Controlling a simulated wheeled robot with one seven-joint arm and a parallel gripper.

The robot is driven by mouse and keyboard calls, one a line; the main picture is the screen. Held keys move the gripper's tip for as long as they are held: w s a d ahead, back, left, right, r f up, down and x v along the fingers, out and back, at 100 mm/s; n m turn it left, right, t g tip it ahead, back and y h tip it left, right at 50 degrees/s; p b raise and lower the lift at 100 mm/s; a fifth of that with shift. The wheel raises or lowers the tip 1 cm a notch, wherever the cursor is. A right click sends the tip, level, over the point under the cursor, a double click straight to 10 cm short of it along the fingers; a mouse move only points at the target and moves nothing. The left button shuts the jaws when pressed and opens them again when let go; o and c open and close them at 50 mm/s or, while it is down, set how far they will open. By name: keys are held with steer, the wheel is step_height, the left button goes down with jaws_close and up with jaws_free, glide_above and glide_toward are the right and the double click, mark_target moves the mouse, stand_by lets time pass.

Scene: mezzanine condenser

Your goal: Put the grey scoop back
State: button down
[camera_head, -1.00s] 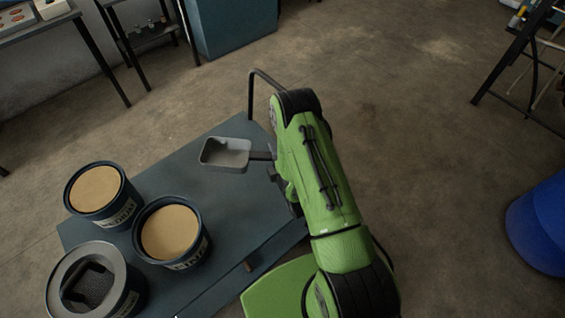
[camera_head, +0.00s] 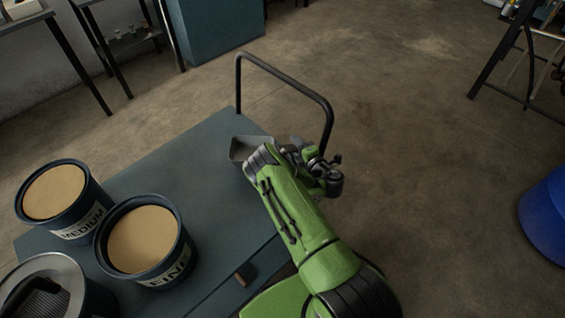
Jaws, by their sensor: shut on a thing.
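The grey scoop (camera_head: 250,146) is near the far right end of the blue-grey cart top (camera_head: 185,165), its open pan facing up. My gripper (camera_head: 292,146) is shut on the scoop; its fingers and the scoop's handle are mostly hidden behind my green arm. I cannot tell whether the scoop touches the cart top or is held just above it. A tub labelled MEDIUM (camera_head: 84,226) and a tub labelled FINE (camera_head: 167,271) stand on the cart, both with tan contents.
The cart's dark push handle (camera_head: 290,82) rises just beyond the scoop and my gripper. The cart top between the tubs and the scoop is clear. A blue barrel (camera_head: 546,222) stands at the right, and a dark rack (camera_head: 500,60) at the upper right.

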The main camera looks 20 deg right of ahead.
step_height(320, 180, down, 6)
steer(key=shift+b, duration=0.85)
steer(key=shift+r, duration=0.15)
steer(key=c, duration=0.7)
jaws_free()
steer(key=shift+c, duration=0.2)
steer(key=p+v, duration=0.2)
steer(key=v, duration=0.1)
steer(key=p+v, duration=0.2)
steer(key=v, duration=0.1)
steer(key=r+p+v, duration=0.1)
steer(key=p+v, duration=0.2)
steer(key=shift+s, duration=0.3)
steer(key=p+v, duration=0.2)
steer(key=p, duration=0.2)
steer(key=shift+f, duration=0.1)
steer(key=shift+s+f+p, duration=0.2)
steer(key=shift+p, duration=0.1)
